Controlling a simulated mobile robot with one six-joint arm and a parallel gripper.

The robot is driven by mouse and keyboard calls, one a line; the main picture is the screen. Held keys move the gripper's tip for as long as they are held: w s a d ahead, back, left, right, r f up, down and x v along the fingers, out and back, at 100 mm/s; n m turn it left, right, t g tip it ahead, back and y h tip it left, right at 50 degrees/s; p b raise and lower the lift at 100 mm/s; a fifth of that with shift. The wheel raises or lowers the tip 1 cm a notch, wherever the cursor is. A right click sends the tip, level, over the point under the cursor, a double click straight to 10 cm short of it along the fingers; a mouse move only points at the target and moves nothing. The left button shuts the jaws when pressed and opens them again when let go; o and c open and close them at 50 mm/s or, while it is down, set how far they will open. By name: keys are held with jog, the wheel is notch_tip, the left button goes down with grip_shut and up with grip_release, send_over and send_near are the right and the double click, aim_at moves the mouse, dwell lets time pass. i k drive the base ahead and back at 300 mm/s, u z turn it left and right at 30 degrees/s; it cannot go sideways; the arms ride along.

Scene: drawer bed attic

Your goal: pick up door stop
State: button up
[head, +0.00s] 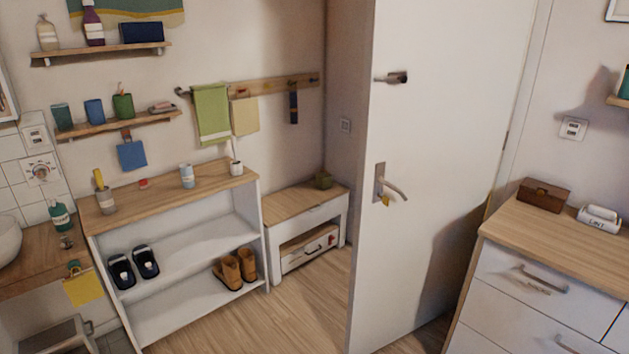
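I cannot make out a door stop with certainty in the head view. A white door (440,170) stands open at the centre right, with a lever handle (390,186) and a yellow tag hanging from it. The floor by the door's lower edge is partly hidden behind the door and in shadow. A small red item (143,184) lies on the wooden top of the white shelf unit (200,268); it is too small to identify. My gripper is not in view.
A white dresser (545,270) stands at right. Wooden floor (300,310) is clear between shelf unit and door.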

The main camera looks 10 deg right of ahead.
aim_at(324, 180)
jog(key=u, duration=0.6)
jog(key=i, duration=2.25)
jog(key=z, duration=0.85)
jog(key=i, duration=0.75)
jog(key=z, duration=0.5)
